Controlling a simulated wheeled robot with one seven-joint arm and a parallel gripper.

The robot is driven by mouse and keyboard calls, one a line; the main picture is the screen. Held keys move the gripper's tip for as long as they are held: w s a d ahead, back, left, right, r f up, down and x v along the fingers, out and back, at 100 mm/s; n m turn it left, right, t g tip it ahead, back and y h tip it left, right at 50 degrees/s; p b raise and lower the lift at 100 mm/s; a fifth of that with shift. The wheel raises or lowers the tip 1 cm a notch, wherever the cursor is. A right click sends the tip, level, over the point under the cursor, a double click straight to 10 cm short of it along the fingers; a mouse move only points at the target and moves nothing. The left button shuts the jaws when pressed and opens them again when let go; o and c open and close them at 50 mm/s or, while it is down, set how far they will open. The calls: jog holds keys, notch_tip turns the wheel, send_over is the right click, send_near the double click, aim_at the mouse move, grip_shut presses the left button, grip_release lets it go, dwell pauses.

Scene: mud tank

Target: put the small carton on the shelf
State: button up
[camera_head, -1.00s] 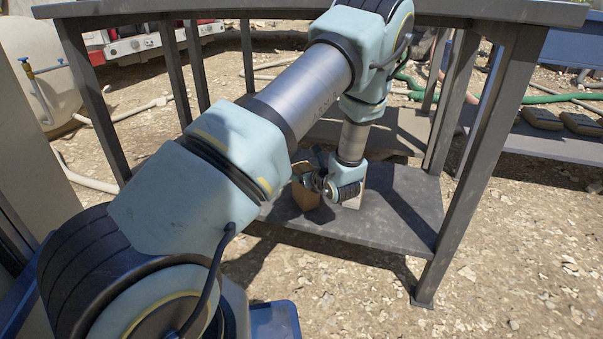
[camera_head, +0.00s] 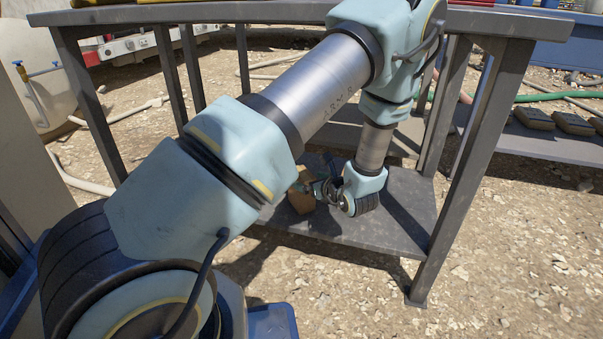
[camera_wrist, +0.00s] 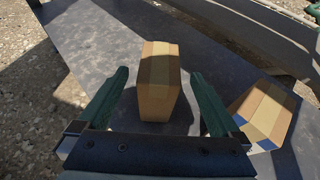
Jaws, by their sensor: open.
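A small brown carton (camera_wrist: 158,85) stands upright on the grey lower shelf (camera_wrist: 85,40) of a metal table. In the wrist view it lies between the two green fingers of my gripper (camera_wrist: 160,74), with a gap on each side. The gripper is open. The carton also shows in the head view (camera_head: 301,199), just left of my gripper (camera_head: 316,190) and partly covered by my arm. The shelf shows around it in the head view (camera_head: 400,215).
A second carton (camera_wrist: 265,112) with blue and pale patches lies right of the gripper in the wrist view. Table legs (camera_head: 470,170) and the tabletop (camera_head: 500,22) frame the shelf. The shelf's right part is clear.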

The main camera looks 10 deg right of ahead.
jog(key=shift+p+v, duration=0.4)
jog(key=shift+v, duration=1.55)
jog(key=s+a+r+n+g+y, duration=0.25)
jog(key=a+n+g, duration=0.35)
jog(key=a, duration=0.4)
jog(key=s+a+r+n+g+y, duration=0.2)
jog(key=a+r+n+g, duration=0.15)
jog(key=a+n, duration=0.45)
jog(key=s+a+r+n+g+h, duration=0.1)
jog(key=s+a+r+n+h, duration=0.2)
jog(key=n, duration=0.5)
jog(key=s+a+r+n+g+h, duration=0.1)
jog(key=s+a+r+n+h, duration=0.2)
jog(key=n, duration=0.6)
notch_tip(320, 180, up, 4)
jog(key=s+h, duration=0.2)
jog(key=shift+s+f+n, duration=0.2)
jog(key=shift+s+n, duration=0.05)
jog(key=shift+n, duration=0.05)
jog(key=shift+r+h, duration=0.1)
jog(key=shift+h, duration=0.15)
notch_tip(320, 180, up, 41)
jog(key=p, duration=4.1)
